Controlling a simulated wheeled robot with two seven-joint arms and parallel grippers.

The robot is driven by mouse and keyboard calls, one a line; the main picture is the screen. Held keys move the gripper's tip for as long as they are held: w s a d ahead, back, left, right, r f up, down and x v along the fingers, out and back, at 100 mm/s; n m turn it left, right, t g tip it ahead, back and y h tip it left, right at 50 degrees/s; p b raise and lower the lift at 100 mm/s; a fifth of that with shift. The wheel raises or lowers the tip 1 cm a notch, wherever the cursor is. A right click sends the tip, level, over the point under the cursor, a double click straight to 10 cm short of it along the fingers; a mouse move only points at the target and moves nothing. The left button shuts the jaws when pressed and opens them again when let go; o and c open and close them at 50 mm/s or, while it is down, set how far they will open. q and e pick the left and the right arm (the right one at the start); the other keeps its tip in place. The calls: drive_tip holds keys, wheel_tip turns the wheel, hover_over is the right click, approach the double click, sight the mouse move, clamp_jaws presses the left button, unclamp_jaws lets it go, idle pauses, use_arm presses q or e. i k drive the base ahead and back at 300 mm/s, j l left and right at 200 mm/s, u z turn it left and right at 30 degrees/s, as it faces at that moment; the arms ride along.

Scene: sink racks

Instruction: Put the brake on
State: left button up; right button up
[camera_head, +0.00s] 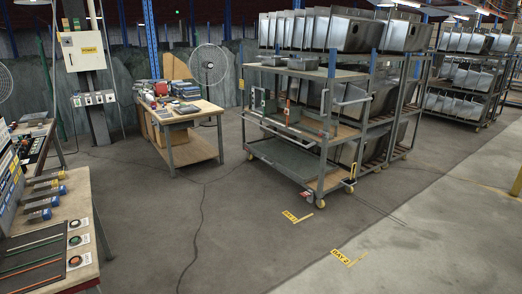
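A wheeled rack cart (322,187) with grey posts and several shelves stands right of centre, in front of racks of metal sinks. Its yellow casters show at the near corner (321,203) and at the right corner (349,189). Neither of my grippers is in view.
A workbench (205,147) with tools and boxes stands behind left, by a fan (208,66). Another bench (83,188) is at the left edge. Sink racks (403,92) stand right of the cart. Yellow bay labels (297,216) mark the floor. The floor in front is clear.

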sight(305, 194)
drive_tip(key=i+j, duration=0.1)
drive_tip(key=i, duration=0.4)
drive_tip(key=i+j+z, duration=0.15)
drive_tip(key=i, duration=0.4)
drive_tip(key=i+j, duration=0.15)
drive_tip(key=i, duration=0.35)
drive_tip(key=i+j+z, duration=0.15)
drive_tip(key=i, duration=0.35)
drive_tip(key=i+j+z, duration=0.25)
drive_tip(key=i+j, duration=0.25)
drive_tip(key=i+j+z, duration=0.3)
drive_tip(key=i+j, duration=0.2)
drive_tip(key=j, duration=0.1)
